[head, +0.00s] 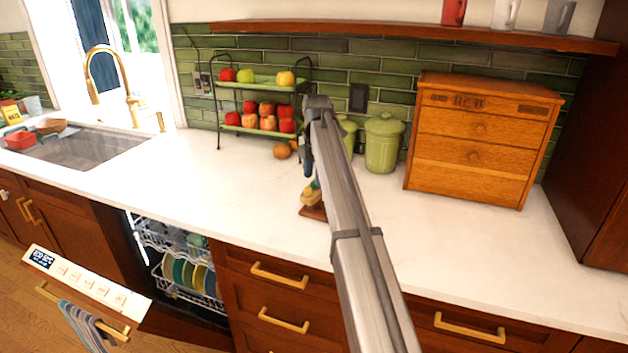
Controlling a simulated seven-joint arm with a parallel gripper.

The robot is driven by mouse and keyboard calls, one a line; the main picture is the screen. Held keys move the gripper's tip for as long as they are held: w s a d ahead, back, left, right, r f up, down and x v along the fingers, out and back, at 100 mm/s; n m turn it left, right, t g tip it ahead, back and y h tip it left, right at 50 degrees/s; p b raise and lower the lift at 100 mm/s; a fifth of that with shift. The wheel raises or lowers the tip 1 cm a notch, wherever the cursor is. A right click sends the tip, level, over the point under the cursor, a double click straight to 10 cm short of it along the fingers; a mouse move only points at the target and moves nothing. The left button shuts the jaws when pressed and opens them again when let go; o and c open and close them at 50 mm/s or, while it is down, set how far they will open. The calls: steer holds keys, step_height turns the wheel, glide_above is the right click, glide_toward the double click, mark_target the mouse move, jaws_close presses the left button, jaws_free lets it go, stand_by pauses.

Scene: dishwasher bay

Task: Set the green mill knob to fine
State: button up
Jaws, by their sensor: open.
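I cannot make out a green mill or its knob in the head view; my arm hides part of the counter. My arm reaches in from the bottom right over the counter. At its far end a dark part, seemingly my gripper (308,168), points down, partly behind the arm. It is open, though its fingers are hard to make out. Just below it, a small yellow and green item (312,192) sits on a brown board (312,213), partly hidden by my arm. I cannot tell whether the gripper touches anything.
Two green lidded canisters (382,145) stand behind my arm, one partly hidden. A wooden drawer box (478,140) is to the right. The dishwasher (175,262) is open. The counter's left middle is clear.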

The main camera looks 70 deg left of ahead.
steer(key=shift+f, duration=1.15)
jaws_close()
